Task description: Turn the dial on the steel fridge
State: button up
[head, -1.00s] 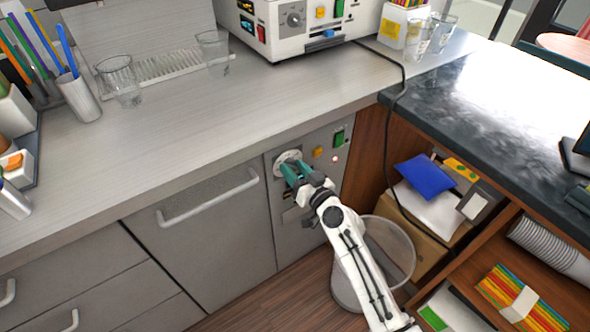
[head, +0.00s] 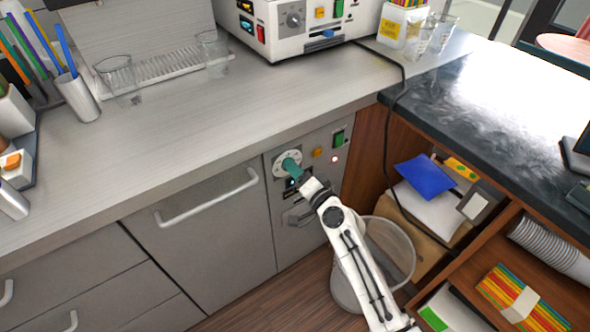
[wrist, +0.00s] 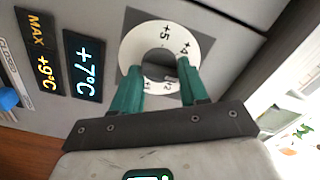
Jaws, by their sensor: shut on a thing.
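The dial (head: 279,159) is a round white ring with numbers on a grey square plate, on the steel fridge front (head: 205,232) below the counter. In the wrist view the dial (wrist: 158,40) shows "+5" and "+4" near its top and right. My gripper (head: 291,167) is at the dial, its two green fingers (wrist: 159,70) shut on the dial's middle, one on each side. The fingers hide part of the dial in both views. Beside the dial in the wrist view, a display (wrist: 84,66) reads "+7°C" and a label (wrist: 40,54) reads "MAX +9°C".
A yellow button (head: 318,153), a green switch (head: 339,138) and a small lit red light (head: 334,159) are right of the dial. A bin (head: 395,262) stands beside my arm. The fridge handle (head: 208,199) sticks out to the left. The counter edge overhangs above.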

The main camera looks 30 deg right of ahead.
jog(key=m, duration=0.5)
jog(key=m+p, duration=0.1)
jog(key=m, duration=0.4)
jog(key=shift+d+f+p, duration=0.1)
jog(key=shift+f+p, duration=0.1)
jog(key=shift+p, duration=0.1)
jog(key=shift+m, duration=0.4)
jog(key=o, duration=1.1)
jog(key=shift+c, duration=0.2)
jog(key=s, duration=1.1)
jog(key=shift+b, duration=0.4)
